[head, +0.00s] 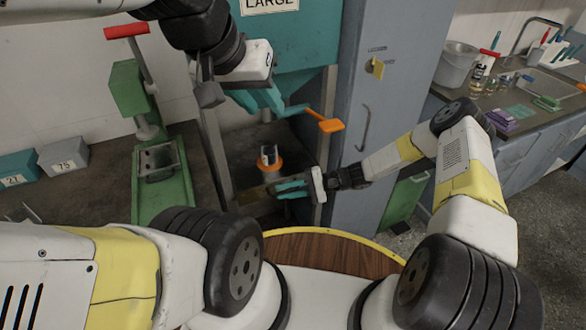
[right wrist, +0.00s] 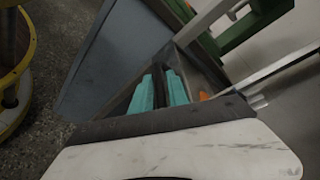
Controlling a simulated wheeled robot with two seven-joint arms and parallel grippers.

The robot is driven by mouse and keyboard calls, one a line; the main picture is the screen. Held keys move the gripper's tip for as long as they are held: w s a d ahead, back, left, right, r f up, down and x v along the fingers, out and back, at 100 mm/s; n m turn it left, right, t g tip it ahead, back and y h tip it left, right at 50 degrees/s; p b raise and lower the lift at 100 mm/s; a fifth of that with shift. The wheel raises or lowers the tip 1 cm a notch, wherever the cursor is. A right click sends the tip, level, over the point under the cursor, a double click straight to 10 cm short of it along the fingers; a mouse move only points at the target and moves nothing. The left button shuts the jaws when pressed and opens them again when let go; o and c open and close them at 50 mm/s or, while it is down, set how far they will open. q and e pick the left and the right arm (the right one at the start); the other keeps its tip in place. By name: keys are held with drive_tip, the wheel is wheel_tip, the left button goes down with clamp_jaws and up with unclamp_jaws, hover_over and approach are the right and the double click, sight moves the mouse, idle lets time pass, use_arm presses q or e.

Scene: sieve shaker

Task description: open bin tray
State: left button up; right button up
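The teal bin labelled LARGE (head: 300,45) stands on metal legs at the top centre of the head view. A dark tray-like surface (head: 243,178) lies beneath it; I cannot tell whether this is the bin tray. My right gripper (head: 278,191) is low in front of that surface, with its teal fingers pointing left. In the right wrist view its fingers (right wrist: 160,92) lie close together with a dark strip between them; whether they grip it is unclear. My left gripper (head: 290,109) is under the bin beside an orange paddle handle (head: 325,122); its finger gap is not clear.
A clear cup with an orange ring (head: 268,158) stands below the bin. A green press with a red handle (head: 128,95) stands at left. A grey-blue cabinet (head: 390,70) rises close right of the bin. A round wooden top (head: 330,250) with a yellow rim is nearest me.

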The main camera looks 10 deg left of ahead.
clamp_jaws()
idle(1.4)
